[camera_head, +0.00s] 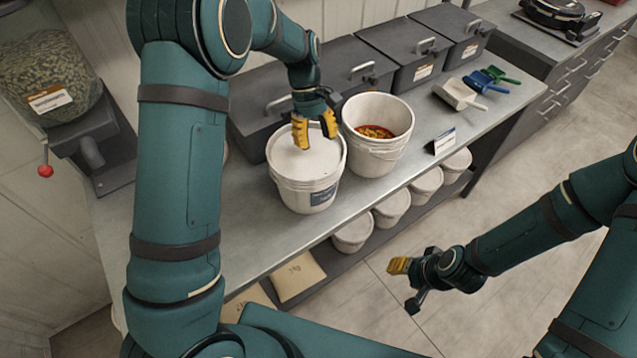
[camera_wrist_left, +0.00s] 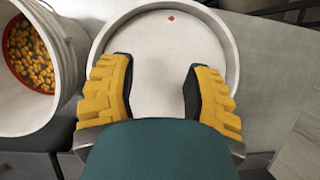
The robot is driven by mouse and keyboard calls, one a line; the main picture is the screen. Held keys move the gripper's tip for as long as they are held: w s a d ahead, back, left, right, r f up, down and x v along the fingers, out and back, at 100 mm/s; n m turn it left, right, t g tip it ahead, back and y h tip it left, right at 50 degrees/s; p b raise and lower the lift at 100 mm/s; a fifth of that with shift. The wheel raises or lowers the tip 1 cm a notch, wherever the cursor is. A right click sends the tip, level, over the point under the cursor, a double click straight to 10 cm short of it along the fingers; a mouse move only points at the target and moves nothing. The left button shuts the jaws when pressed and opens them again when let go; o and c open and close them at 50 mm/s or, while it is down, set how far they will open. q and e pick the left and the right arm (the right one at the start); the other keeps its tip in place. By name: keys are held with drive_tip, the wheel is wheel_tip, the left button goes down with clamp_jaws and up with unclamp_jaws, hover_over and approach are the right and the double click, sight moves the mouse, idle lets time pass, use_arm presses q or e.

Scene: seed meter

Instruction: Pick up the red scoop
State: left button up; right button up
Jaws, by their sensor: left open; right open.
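No red scoop can be made out in either view. Three scoops lie on the counter at the right in the head view: a white scoop (camera_head: 458,94), a blue scoop (camera_head: 480,81) and a green scoop (camera_head: 498,74). My left gripper (camera_head: 315,131) is open and empty above the lid of a closed white bucket (camera_head: 307,180). In the left wrist view, its yellow fingers (camera_wrist_left: 158,88) are spread over that lid (camera_wrist_left: 160,45). My right gripper (camera_head: 405,284) is open and empty over the floor, in front of the counter.
An open white bucket (camera_head: 375,155) with yellow-orange seeds and a red edge around them stands beside the closed one. Grey lidded bins (camera_head: 395,50) line the back. A small label stand (camera_head: 441,142) is on the counter. A seed dispenser (camera_head: 50,85) with a red knob is at left.

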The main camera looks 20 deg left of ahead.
use_arm(q)
drive_tip(key=x, duration=0.6)
drive_tip(key=shift+s, duration=0.1)
drive_tip(key=x, duration=0.4)
drive_tip(key=shift+s+a+f, duration=0.3)
drive_tip(key=shift+f, duration=0.15)
drive_tip(key=shift+s+d+f, duration=0.1)
drive_tip(key=shift+d+f, duration=0.05)
drive_tip(key=shift+f, duration=0.15)
clamp_jaws()
drive_tip(key=shift+r, duration=0.1)
